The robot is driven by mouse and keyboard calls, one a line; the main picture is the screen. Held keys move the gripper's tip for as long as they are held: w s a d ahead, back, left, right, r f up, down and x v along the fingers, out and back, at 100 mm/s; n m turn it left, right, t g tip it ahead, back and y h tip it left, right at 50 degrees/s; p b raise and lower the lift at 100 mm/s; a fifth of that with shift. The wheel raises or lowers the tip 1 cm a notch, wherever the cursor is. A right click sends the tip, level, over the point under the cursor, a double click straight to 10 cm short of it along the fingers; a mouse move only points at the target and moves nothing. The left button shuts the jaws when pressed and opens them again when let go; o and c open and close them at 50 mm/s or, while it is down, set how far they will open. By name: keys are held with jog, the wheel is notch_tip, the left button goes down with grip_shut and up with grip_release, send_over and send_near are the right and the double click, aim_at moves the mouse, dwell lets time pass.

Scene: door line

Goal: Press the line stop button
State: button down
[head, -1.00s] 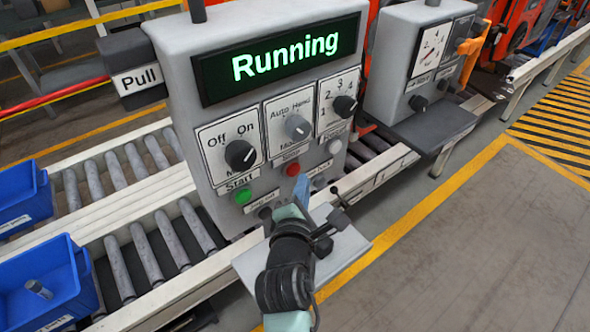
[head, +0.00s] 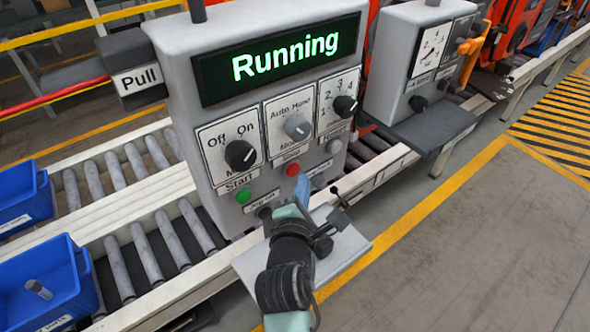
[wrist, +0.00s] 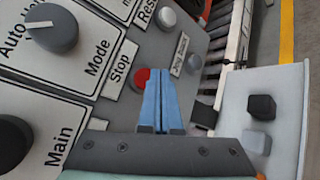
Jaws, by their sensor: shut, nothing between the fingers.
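The red stop button (head: 292,170) sits on the grey control panel (head: 222,205), under the label "Stop". In the wrist view the red button (wrist: 141,78) shows just left of the fingertips, partly hidden behind them. My gripper (head: 303,179) has blue fingers, shut together with nothing between them. Its tips are just right of the button in the head view. In the wrist view my gripper (wrist: 158,73) points at the panel beside the button; I cannot tell whether it touches. The panel's display (head: 282,59) reads "Running" in green.
A green start button (head: 243,197) is left of the stop button. A white reset button (head: 334,146) is to its right, and a mode knob (head: 297,127) above. A shelf (head: 345,250) juts out below the panel. Roller conveyors (head: 120,265) with blue bins (head: 62,275) are at left.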

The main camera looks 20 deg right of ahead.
jog(key=shift+w, duration=0.1)
jog(key=shift+w+a, duration=0.15)
jog(key=shift+w, duration=0.2)
jog(key=shift+w+a, duration=0.25)
jog(key=shift+w, duration=0.3)
dwell(0.8)
dwell(0.4)
jog(key=shift+s+d+p, duration=0.2)
jog(key=shift+s+p, duration=0.1)
jog(key=shift+s, duration=0.2)
jog(key=shift+s+d+p, duration=0.15)
jog(key=shift+s+p, duration=0.15)
jog(key=shift+s, duration=0.2)
jog(key=shift+d, duration=0.1)
jog(key=s+p, duration=0.1)
jog(key=s+d+p, duration=0.1)
jog(key=s, duration=0.1)
jog(key=s+p, duration=0.1)
jog(key=shift+s+d+p, duration=0.3)
jog(key=shift+p, duration=0.1)
